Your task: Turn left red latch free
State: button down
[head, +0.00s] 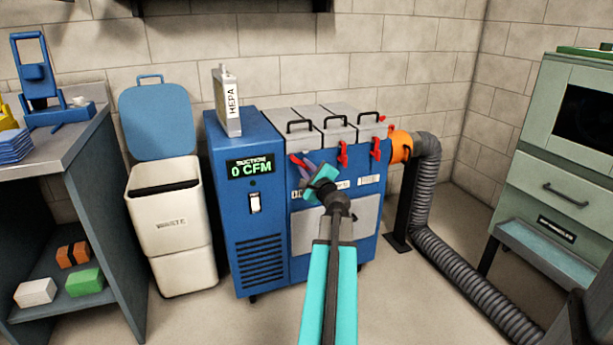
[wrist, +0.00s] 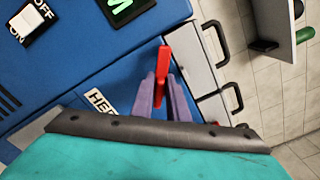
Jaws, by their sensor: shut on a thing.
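The left red latch (head: 295,159) is on the front of the blue suction unit (head: 225,165), below the leftmost grey lid. In the head view my gripper (head: 304,166) partly covers it. In the wrist view the latch (wrist: 163,62) lies between the two purple fingers (wrist: 162,88), which are shut on it. The exact angle of the left latch is hard to tell behind the fingers.
A white HEPA filter (head: 228,103) stands on top of the unit. The open waste bin (head: 170,220) stands to the left, near a bench (head: 60,150). An orange collar (head: 401,147) and grey hose (head: 428,170) are on the right. Open floor lies in front.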

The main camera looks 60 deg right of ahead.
jog(key=n+b, duration=0.2)
jog(key=f+n+b, duration=0.1)
jog(key=n+b, duration=0.2)
jog(key=shift+a+b, duration=0.1)
jog(key=shift+b, duration=0.2)
jog(key=shift+n+b, duration=1.2)
jog(key=shift+w, duration=0.1)
jog(key=c, duration=1.8)
grip_release()
jog(key=shift+c, duration=0.2)
jog(key=shift+a, duration=0.1)
